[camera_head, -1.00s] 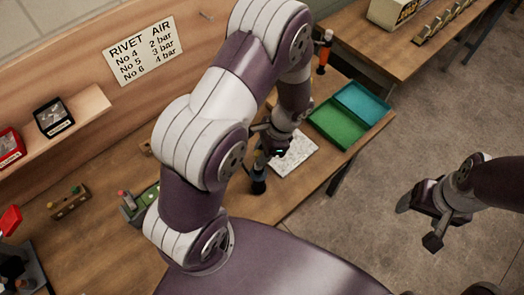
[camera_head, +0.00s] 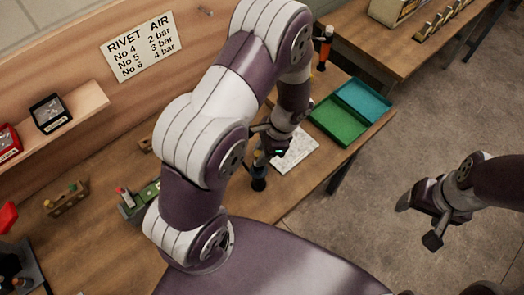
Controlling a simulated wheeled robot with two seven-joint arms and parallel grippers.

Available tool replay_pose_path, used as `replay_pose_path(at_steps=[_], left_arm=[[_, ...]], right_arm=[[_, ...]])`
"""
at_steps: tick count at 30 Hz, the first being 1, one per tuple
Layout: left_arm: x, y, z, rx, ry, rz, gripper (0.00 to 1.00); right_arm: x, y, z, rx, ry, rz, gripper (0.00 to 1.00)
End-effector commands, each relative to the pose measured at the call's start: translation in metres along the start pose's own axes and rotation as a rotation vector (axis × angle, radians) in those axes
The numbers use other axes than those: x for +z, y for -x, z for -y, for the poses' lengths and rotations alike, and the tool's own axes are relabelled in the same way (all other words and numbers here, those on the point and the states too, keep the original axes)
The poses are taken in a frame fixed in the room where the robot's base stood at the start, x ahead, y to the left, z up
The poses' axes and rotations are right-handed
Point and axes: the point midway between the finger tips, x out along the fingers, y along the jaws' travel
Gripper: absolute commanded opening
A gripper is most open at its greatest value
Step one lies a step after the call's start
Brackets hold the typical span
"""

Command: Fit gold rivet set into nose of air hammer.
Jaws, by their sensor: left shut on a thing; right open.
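My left gripper (camera_head: 271,142) is shut over the near part of the bench. A small gold piece (camera_head: 258,158), which looks like the rivet set, shows at its jaws; the grip itself is mostly hidden by the gripper and arm. Right below the gold piece a dark upright cylinder (camera_head: 259,178) stands on the bench, perhaps the air hammer. I cannot tell whether the two touch or whether the gold piece is seated. My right gripper (camera_head: 422,217) is open and empty over the floor at the right.
A white speckled pad (camera_head: 297,153) lies beside the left gripper, with a green and teal tray (camera_head: 338,121) behind. A small wooden rack (camera_head: 66,201) and a green device (camera_head: 138,202) stand at left. An orange-and-black tool (camera_head: 324,47) stands at the back.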

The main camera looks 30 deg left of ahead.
Motion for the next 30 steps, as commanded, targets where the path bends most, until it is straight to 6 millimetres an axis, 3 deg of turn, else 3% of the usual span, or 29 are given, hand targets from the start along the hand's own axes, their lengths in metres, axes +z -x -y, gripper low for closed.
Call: replay_pose_path(at_steps=[15,16,18,30], left_arm=[[-0.004,-0.0105,0.0,0.0,0.0,0.0,0.0],[-0.0037,-0.0095,0.0001,0.0,0.0,0.0,0.38],[-0.0036,-0.0093,0.0,0.0,0.0,0.0,0.58],[-0.0026,-0.0011,0.0001,0.0,0.0,0.0,0.58]], right_arm=[[0.001,-0.0082,0.0,0.0,0.0,0.0,0.74],[0.0009,-0.0073,0.0,0.0,0.0,0.0,0.74],[0.0008,-0.0071,0.0,0.0,0.0,0.0,0.74],[-0.0001,0.0006,0.0,0.0,0.0,0.0,0.74]])
